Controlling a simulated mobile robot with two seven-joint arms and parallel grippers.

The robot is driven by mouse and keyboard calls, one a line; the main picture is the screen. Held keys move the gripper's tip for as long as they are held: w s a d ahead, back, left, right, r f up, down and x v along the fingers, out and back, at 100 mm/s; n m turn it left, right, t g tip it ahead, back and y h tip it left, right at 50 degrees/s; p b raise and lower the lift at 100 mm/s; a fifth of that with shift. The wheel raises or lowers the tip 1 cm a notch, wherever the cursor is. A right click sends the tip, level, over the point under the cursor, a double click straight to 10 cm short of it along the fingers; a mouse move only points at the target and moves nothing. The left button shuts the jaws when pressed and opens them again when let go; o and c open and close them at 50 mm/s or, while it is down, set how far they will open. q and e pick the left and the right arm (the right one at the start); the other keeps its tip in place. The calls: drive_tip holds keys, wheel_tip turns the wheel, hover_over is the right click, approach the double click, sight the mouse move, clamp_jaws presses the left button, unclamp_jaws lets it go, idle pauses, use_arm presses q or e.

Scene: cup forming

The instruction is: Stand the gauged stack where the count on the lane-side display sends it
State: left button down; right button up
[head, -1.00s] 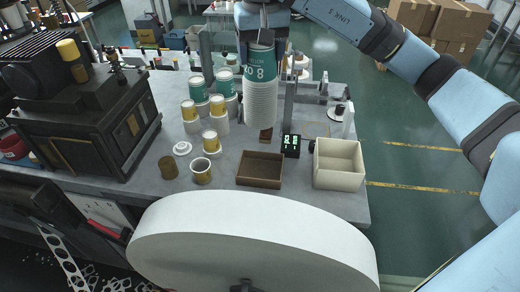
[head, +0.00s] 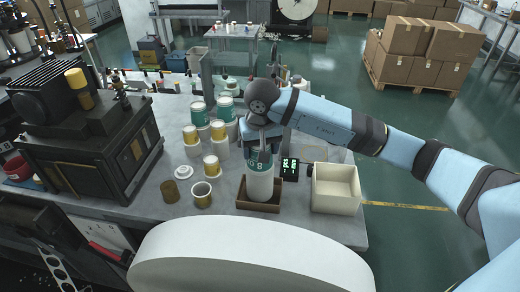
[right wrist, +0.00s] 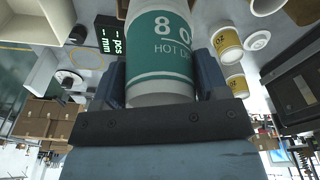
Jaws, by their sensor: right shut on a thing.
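My right gripper (head: 261,143) is shut on the stack of white cups (head: 260,184), near its top cup with the teal "8 oz" band. In the right wrist view the teal cup (right wrist: 160,48) sits between the two fingers. The stack is upright, with its lower end inside the brown tray (head: 243,207); I cannot tell whether it touches the tray floor. The cream tray (head: 335,204) is empty, to the right. The display (head: 290,169) shows green characters too small to read surely; it also shows in the right wrist view (right wrist: 109,36). My left gripper is not in view.
Teal-banded cups (head: 198,113) and yellow-banded cups (head: 212,167) stand in stacks left of the gripper. A black machine (head: 90,150) fills the table's left end.

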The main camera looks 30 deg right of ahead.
drive_tip(key=shift+f, duration=0.65)
drive_tip(key=shift+f, duration=0.15)
drive_tip(key=o, duration=1.4)
